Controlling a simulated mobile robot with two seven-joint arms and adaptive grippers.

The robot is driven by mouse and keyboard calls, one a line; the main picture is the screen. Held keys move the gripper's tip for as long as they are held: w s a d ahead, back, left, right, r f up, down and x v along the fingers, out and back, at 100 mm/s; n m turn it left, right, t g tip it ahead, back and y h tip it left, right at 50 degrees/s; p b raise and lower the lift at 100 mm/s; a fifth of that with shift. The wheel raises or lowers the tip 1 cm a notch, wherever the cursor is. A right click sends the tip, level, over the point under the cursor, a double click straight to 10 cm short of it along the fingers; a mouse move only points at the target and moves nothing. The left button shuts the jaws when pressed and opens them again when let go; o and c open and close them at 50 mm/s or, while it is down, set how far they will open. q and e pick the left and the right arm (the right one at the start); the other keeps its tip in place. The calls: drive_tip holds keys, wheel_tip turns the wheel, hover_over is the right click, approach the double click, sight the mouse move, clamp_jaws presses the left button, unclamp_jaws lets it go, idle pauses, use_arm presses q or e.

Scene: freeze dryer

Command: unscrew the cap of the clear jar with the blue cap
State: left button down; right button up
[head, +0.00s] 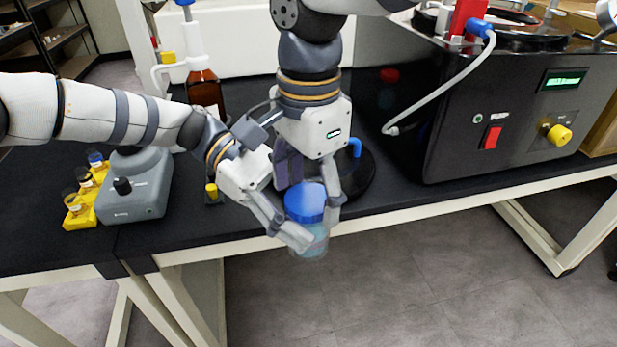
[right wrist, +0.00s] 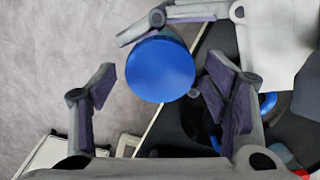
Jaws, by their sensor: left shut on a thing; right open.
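The clear jar (head: 310,243) with its blue cap (head: 305,199) is held upright off the front edge of the black bench. My left gripper (head: 300,238) is shut on the jar's body, below the cap. My right gripper (head: 312,198) is above, pointing down, with its open fingers on either side of the blue cap. In the right wrist view the blue cap (right wrist: 160,70) lies between and somewhat beyond the open fingers, with a gap to each. The jar's body is mostly hidden there by the cap.
A black freeze dryer (head: 500,125) with a white hose stands at the right. A grey mixer (head: 137,185), a yellow vial rack (head: 80,212) and a brown bottle (head: 205,92) stand at the left. A round black stand (head: 357,178) is behind the grippers. Open floor lies in front of the bench.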

drive_tip(key=c, duration=1.2)
drive_tip(key=n, duration=0.6)
drive_tip(key=shift+r+n, duration=0.1)
drive_tip(key=shift+n, duration=0.2)
drive_tip(key=o, duration=1.2)
drive_tip(key=shift+o, duration=0.2)
